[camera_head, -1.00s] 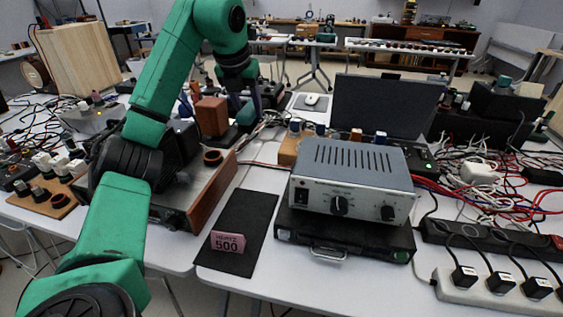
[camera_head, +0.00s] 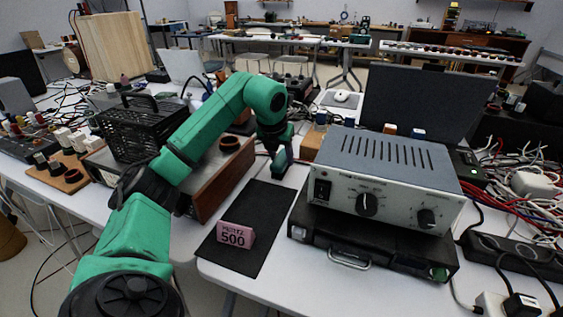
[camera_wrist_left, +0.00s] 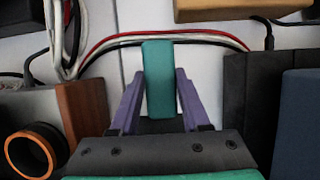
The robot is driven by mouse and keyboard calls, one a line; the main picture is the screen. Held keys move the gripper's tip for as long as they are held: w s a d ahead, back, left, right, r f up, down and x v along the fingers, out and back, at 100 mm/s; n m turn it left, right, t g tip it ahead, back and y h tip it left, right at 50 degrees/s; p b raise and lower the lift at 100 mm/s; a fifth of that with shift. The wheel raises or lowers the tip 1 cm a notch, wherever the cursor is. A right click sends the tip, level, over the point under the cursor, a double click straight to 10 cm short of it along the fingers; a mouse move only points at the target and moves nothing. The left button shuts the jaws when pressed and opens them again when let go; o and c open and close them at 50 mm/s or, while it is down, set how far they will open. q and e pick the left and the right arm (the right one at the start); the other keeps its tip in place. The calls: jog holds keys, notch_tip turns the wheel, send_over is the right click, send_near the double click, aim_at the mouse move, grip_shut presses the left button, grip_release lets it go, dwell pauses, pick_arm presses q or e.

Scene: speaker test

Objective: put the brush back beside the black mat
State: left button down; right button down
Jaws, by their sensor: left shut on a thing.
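My left gripper (camera_head: 281,150) is shut on a teal, block-like thing, which I take to be the brush (camera_wrist_left: 159,75). In the left wrist view it stands between the two purple fingers, over white table top. In the head view the brush (camera_head: 282,165) hangs near the far end of the black mat (camera_head: 262,215). Whether it touches the table I cannot tell. The mat lies between the wood-sided instrument and the black case. My right gripper is out of view.
A wood-sided instrument (camera_head: 215,182) with a dark ring (camera_head: 229,144) on top is left of the mat. A grey power supply (camera_head: 385,180) sits on a black case (camera_head: 330,240) to the right. Red, white and black cables (camera_wrist_left: 115,40) run just behind the brush.

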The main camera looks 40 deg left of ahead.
pick_arm(q)
jog(key=shift+f, duration=0.1)
jog(key=shift+f, duration=0.15)
jog(key=shift+c, duration=1.9)
grip_release()
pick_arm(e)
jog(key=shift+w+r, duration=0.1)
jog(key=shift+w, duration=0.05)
pick_arm(q)
jog(key=shift+r, duration=0.2)
jog(key=p+v, duration=0.2)
jog(key=v, duration=1)
jog(key=shift+p, duration=0.35)
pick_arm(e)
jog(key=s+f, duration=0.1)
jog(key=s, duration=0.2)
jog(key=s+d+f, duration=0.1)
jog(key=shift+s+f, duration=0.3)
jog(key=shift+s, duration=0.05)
